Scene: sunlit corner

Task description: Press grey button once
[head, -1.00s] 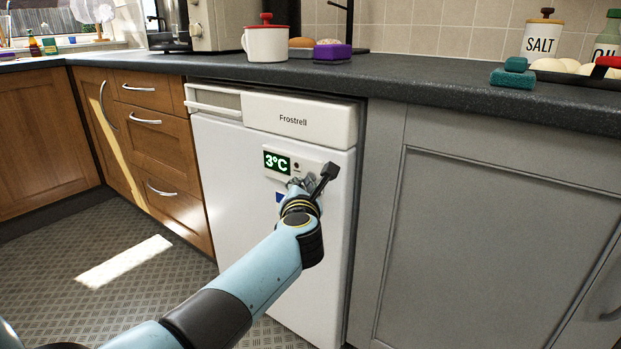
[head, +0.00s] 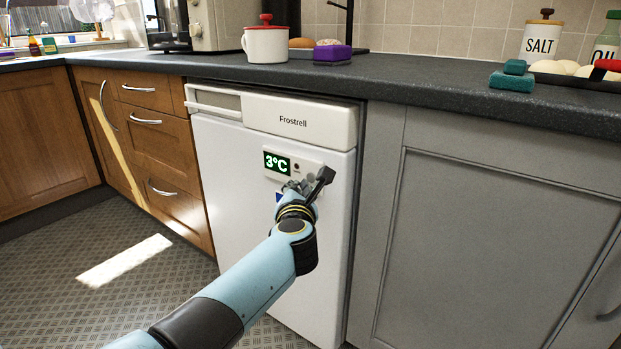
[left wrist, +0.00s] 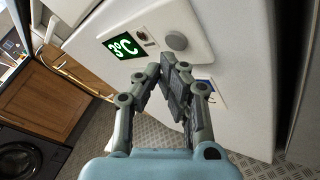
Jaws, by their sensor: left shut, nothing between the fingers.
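The white fridge (head: 230,165) has a small control panel with a green 3°C display (head: 277,162); the display also shows in the left wrist view (left wrist: 124,45). The round grey button (left wrist: 176,41) is on this panel, right of a small dark round spot (left wrist: 141,35). In the head view I cannot make out the button, which seems hidden behind my gripper. My left gripper (head: 293,186) is shut and empty in front of the panel. In the left wrist view its fingertips (left wrist: 166,64) appear just below the button, with no visible contact. My right gripper is not in view.
A blue-marked label (left wrist: 205,84) is on the door below the panel. The dark worktop (head: 420,75) overhangs the fridge. A grey cupboard (head: 490,240) stands at right.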

